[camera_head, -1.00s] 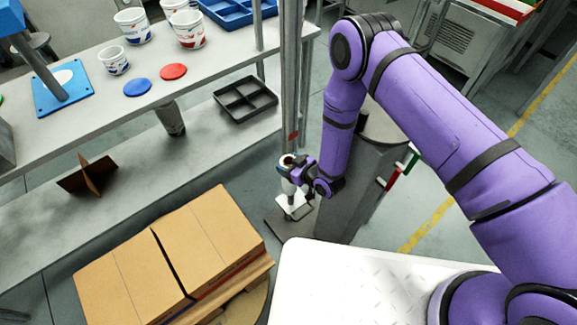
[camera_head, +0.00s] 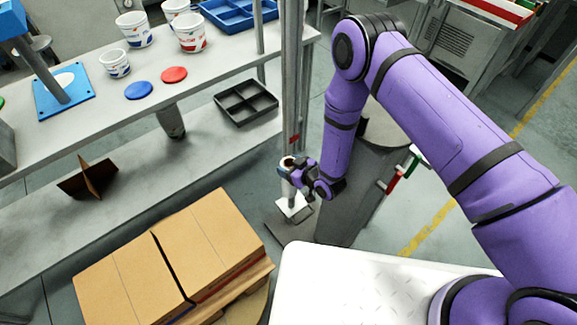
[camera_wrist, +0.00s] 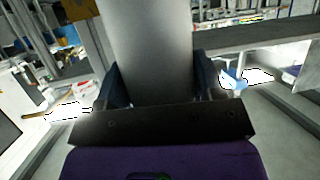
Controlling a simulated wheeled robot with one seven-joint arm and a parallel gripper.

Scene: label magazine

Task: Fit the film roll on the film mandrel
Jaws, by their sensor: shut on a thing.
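The film roll (camera_head: 286,182) is a pale upright cylinder with a brown core opening at its top. My gripper (camera_head: 291,168) is shut on it near its upper end, from the right. In the wrist view the roll (camera_wrist: 153,50) is a wide grey cylinder between the two dark fingers (camera_wrist: 158,85). Below it in the head view is a white square plate (camera_head: 294,210) on the stand. The roll stands directly above this plate, its lower end close to it. The film mandrel is not clearly visible, and I cannot tell whether the roll is around it.
A tall metal post (camera_head: 291,80) rises just behind the roll. Cardboard boxes (camera_head: 165,255) stand at front left.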

